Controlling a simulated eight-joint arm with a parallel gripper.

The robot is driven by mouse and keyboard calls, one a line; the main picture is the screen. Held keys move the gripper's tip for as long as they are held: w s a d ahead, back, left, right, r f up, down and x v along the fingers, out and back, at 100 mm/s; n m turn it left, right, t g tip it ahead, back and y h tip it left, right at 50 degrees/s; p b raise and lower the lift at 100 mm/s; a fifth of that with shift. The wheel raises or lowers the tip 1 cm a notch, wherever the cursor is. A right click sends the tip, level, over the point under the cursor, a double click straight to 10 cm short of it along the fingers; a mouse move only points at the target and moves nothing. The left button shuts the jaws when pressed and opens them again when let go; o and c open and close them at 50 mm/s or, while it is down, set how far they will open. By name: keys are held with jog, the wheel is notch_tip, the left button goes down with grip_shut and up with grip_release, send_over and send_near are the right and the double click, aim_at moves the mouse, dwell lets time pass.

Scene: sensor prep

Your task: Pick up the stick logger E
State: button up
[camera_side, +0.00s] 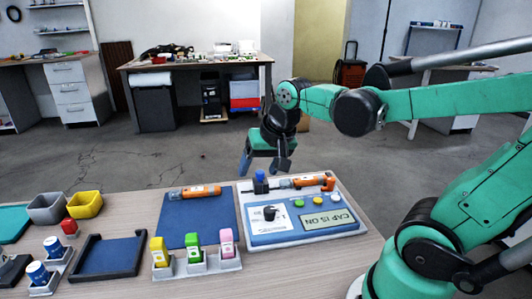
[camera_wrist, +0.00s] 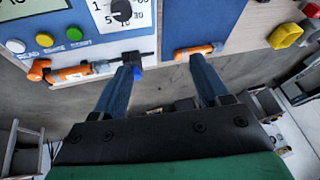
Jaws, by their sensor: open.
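My gripper (camera_side: 263,166) is open and empty, in the air above the far edge of the table. In the wrist view its two blue fingers (camera_wrist: 163,68) point toward the table, well apart. Three upright stick-like pieces stand in a pale rack: yellow (camera_side: 159,252), green (camera_side: 193,248) and pink (camera_side: 227,242). Any letters on them are too small to read, so I cannot tell which is the stick logger E. An orange stick-shaped device (camera_side: 195,191) lies on the blue mat (camera_side: 196,222); it also shows near the right finger in the wrist view (camera_wrist: 194,51).
A control panel (camera_side: 305,221) has a dial, coloured buttons and a "CAP IS ON" display. Another orange device (camera_side: 307,181) lies along its far edge, near a blue-topped piece (camera_side: 260,178). A black-rimmed tray (camera_side: 108,257), bins (camera_side: 85,204) and bottles stand left.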

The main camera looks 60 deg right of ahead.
jog(key=w+d+f+m+g, duration=0.1)
jog(key=d+f+m+g, duration=0.15)
jog(key=d+m, duration=0.85)
jog(key=m+g, duration=0.2)
jog(key=m, duration=0.6)
send_over(310, 178)
jog(key=shift+y, duration=0.4)
jog(key=f, duration=0.4)
jog(key=shift+w+a+f, duration=0.1)
jog(key=shift+w+a, duration=0.1)
jog(key=shift+a, duration=0.1)
jog(key=shift+s+d+f+m+g, duration=0.1)
jog(key=shift+d+f+m+g, duration=0.15)
jog(key=shift+m, duration=0.05)
jog(key=shift+d+f, duration=0.1)
jog(key=shift+f, duration=2.7)
grip_shut()
